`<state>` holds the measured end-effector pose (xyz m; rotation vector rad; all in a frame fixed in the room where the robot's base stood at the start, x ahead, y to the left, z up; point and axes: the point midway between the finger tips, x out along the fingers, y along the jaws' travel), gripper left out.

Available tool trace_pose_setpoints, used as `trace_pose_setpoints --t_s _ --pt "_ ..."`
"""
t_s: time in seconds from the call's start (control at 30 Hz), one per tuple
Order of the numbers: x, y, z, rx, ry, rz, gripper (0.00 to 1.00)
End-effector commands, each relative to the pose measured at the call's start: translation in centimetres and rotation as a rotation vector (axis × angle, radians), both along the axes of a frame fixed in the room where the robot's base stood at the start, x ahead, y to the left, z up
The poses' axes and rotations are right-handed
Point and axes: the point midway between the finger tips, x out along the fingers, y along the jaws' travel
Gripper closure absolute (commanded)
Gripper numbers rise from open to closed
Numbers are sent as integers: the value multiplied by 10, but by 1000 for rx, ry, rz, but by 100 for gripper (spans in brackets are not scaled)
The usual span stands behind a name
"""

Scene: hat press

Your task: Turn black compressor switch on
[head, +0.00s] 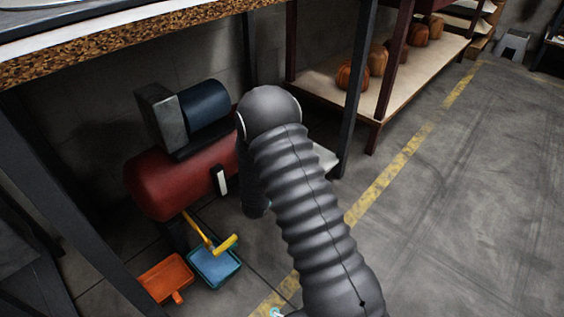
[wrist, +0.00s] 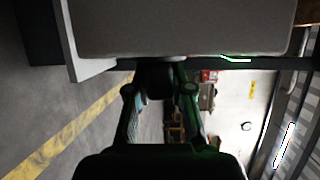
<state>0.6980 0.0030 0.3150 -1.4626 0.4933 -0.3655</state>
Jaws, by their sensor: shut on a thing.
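The compressor has a red tank (head: 165,185) with a dark blue motor (head: 205,104) and a grey block on top, under the workbench at left in the head view. My arm covers its right end there, and my gripper is hidden. In the wrist view my gripper (wrist: 160,88) is closed around a small dark part, which looks like the black switch (wrist: 155,76). It sits just below a large grey box (wrist: 180,28). The switch's on or off position cannot be told.
A workbench edge (head: 120,50) hangs above the compressor, with dark legs beside it. A blue dustpan (head: 214,267), an orange dustpan (head: 166,277) and a yellow-handled brush lie near the floor. Floor at right is clear.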

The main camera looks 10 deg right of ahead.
Motion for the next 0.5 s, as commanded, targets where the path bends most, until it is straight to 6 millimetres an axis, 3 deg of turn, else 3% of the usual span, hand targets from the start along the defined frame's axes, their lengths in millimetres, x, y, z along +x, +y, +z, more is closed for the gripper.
trace_pose_setpoints --t_s 0.5 --pt "3 4 2 -95 -76 12 100"
